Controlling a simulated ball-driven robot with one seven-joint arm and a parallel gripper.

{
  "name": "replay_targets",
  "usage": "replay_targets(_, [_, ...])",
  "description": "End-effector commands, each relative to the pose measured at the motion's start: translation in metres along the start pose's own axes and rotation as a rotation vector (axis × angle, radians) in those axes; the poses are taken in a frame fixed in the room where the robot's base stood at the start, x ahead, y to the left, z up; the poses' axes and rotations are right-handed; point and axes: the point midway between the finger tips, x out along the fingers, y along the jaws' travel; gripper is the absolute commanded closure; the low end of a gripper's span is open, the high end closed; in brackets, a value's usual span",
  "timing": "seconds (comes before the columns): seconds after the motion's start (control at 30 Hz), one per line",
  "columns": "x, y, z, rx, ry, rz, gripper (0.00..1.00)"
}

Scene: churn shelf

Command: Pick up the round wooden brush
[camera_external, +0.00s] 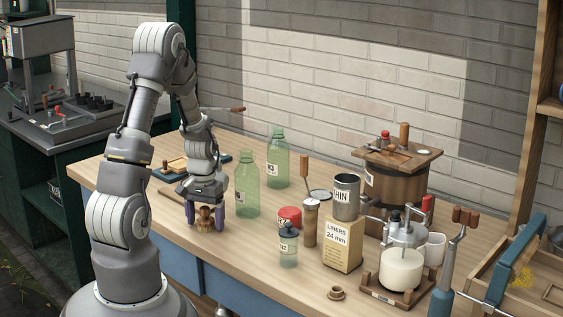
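The round wooden brush (205,224) is small and brown with a knob on top. It appears to stand upright on the wooden table, near the front edge at left. My gripper (204,213) points down over it, with its two purple-grey fingers spread, one on each side of the brush. The fingers look open; at this size I cannot tell whether either one touches the brush. The gripper body hides what is directly behind it.
Two green bottles (247,190) (278,158) stand to the right. A wooden churn (396,186) is at the back right. A framed board (172,168) lies behind my gripper.

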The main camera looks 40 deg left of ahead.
Motion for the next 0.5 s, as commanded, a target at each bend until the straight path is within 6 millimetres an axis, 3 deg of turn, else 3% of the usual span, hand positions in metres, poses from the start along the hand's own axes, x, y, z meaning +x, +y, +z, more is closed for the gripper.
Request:
replay_targets(0.03, [-0.0004, 0.0001, -0.0001, 0.0, 0.0, 0.0, 0.27])
replay_targets(0.27, [-0.0006, 0.0002, -0.0001, 0.0, 0.0, 0.0, 0.79])
replay_targets(0.5, [-0.0014, 0.0002, -0.0002, 0.0, 0.001, 0.0, 0.79])
